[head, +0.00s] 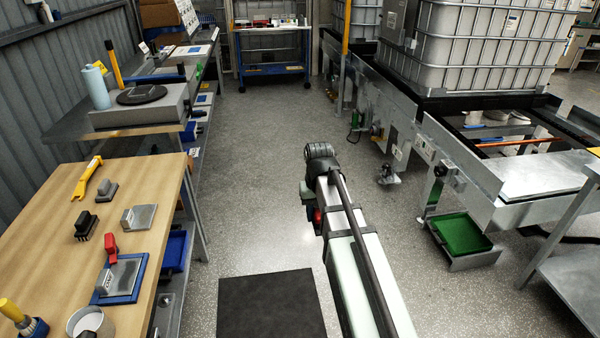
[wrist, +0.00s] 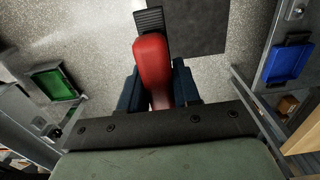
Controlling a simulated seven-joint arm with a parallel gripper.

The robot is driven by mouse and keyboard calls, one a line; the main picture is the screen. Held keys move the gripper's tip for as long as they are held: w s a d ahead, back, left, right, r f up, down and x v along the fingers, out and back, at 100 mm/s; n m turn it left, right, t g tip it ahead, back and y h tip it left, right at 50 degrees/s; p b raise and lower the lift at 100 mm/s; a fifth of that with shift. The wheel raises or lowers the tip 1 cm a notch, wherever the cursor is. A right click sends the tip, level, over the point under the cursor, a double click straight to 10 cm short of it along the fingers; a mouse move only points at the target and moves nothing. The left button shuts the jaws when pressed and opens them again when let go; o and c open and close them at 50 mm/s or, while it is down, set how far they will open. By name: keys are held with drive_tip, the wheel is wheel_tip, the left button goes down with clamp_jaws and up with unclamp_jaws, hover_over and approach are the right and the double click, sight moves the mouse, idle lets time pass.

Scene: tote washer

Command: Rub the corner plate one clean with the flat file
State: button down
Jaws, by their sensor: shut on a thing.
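My gripper (wrist: 155,88) is shut on the red handle (wrist: 152,65) of a tool, which I take for the flat file; its dark ridged end (wrist: 149,20) points away from the fingers. In the head view my arm reaches out over the floor, right of the wooden table, and a bit of the red handle (head: 318,216) shows beside it. A grey metal corner plate (head: 122,275) lies on a blue base on the table with a red clamp (head: 110,246) at its back edge. Another grey plate (head: 139,217) stands behind it. I cannot tell which is plate one.
The wooden table (head: 50,250) also holds a yellow scraper (head: 87,180), two small brushes or blocks (head: 86,224), a yellow-handled brush (head: 22,318) and a round cup (head: 90,321). A black mat (head: 270,305) lies on the floor. A conveyor frame (head: 420,150) stands at right.

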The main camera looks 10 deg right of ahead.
drive_tip(key=s+a, duration=0.3)
drive_tip(key=a, duration=1.5)
drive_tip(key=s+a, duration=0.3)
drive_tip(key=a, duration=1.6)
drive_tip(key=s+a, duration=0.4)
drive_tip(key=a, duration=1.5)
drive_tip(key=shift+f, duration=0.25)
drive_tip(key=shift+f, duration=0.1)
